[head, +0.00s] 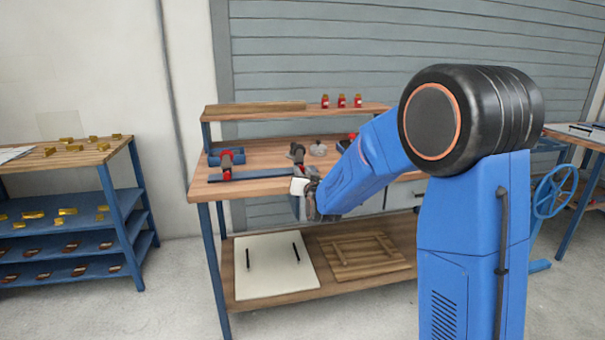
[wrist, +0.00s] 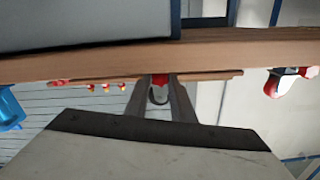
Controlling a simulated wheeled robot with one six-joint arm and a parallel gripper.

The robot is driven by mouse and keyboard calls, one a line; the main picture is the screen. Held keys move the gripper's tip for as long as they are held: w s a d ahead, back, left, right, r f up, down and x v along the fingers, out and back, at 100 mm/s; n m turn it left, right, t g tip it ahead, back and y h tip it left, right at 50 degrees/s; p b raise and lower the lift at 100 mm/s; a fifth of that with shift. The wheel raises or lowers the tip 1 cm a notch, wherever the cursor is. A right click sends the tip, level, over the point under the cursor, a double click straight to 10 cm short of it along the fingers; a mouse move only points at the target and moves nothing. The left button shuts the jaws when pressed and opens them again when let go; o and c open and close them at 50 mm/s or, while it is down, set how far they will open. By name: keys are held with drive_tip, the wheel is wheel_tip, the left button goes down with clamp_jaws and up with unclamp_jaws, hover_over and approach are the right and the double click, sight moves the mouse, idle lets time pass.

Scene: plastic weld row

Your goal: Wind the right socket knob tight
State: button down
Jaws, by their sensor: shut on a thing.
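The right socket (head: 297,152) is a dark upright piece with red at its lower front, at the right end of the blue rail on the workbench. My gripper (head: 306,184) is just in front of it, at the bench's front edge, and partly hides it. In the wrist view my gripper (wrist: 160,100) has its two fingers closed around the right socket knob (wrist: 158,94), a grey rounded piece with red behind it. How tight the knob is cannot be told. The left socket (head: 227,163), with a red knob, stands at the rail's left end, apart from my gripper.
The workbench (head: 262,186) has a raised shelf (head: 240,111) with several red-capped bottles (head: 342,101). A white panel (head: 273,275) and a wooden frame (head: 362,255) lie on its lower shelf. A blue rack (head: 125,205) stands left, with open floor between.

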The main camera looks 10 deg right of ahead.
drive_tip(key=shift+m, duration=1.9)
drive_tip(key=c, duration=1.5)
unclamp_jaws()
